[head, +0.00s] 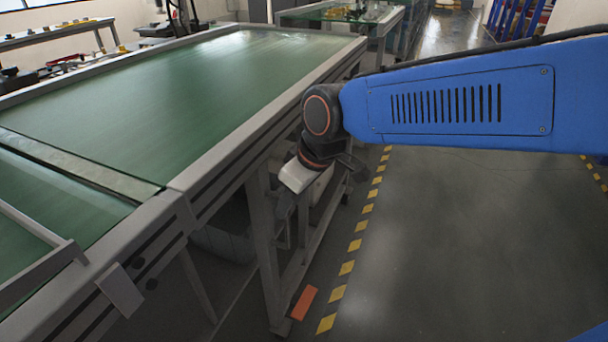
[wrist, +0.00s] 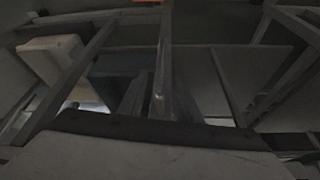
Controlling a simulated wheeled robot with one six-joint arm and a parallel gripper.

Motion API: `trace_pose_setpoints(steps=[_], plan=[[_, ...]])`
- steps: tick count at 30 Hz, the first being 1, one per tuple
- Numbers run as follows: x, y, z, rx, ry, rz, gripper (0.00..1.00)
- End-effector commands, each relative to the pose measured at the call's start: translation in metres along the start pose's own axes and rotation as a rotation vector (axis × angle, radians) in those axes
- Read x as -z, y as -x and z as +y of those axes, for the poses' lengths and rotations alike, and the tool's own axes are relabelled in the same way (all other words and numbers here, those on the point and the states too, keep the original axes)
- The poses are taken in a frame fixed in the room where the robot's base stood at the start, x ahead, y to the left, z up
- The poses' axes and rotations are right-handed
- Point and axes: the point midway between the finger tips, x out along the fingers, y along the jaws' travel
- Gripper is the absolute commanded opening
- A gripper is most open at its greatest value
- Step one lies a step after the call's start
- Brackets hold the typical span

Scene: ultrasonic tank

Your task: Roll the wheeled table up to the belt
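The belt (head: 190,90) is a long green conveyor in a grey frame, filling the left half of the head view. No separate wheeled table is clear to me. A glass-topped table (head: 335,14) with small yellow items stands beyond the belt's far end; its feet are hidden, so I cannot tell whether it has wheels. My gripper (head: 345,165) hangs at the end of my blue arm, beside the belt frame's right side and below its top. Its fingers are small and dark, and their opening is unclear. The wrist view shows grey frame bars (wrist: 165,60), apparently under the belt.
A yellow-and-black floor stripe (head: 355,245) runs along the belt's right side. An orange block (head: 304,303) lies by the near leg. The grey floor (head: 460,240) to the right is clear. A bench (head: 60,35) with tools stands at far left.

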Motion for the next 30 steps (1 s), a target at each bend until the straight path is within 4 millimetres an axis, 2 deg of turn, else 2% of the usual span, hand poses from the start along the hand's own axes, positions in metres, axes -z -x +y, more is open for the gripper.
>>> trace_pose_setpoints(steps=[6,12,15,21,30], plan=[[0.000,0.046,0.000,-0.001,0.000,0.004,0.31],[0.000,0.079,0.000,-0.001,0.000,0.002,0.31],[0.000,0.089,0.000,-0.001,0.000,0.000,0.31],[0.000,0.099,0.000,0.000,0.000,-0.001,0.31],[-0.001,0.100,0.000,0.000,-0.001,-0.001,0.31]])
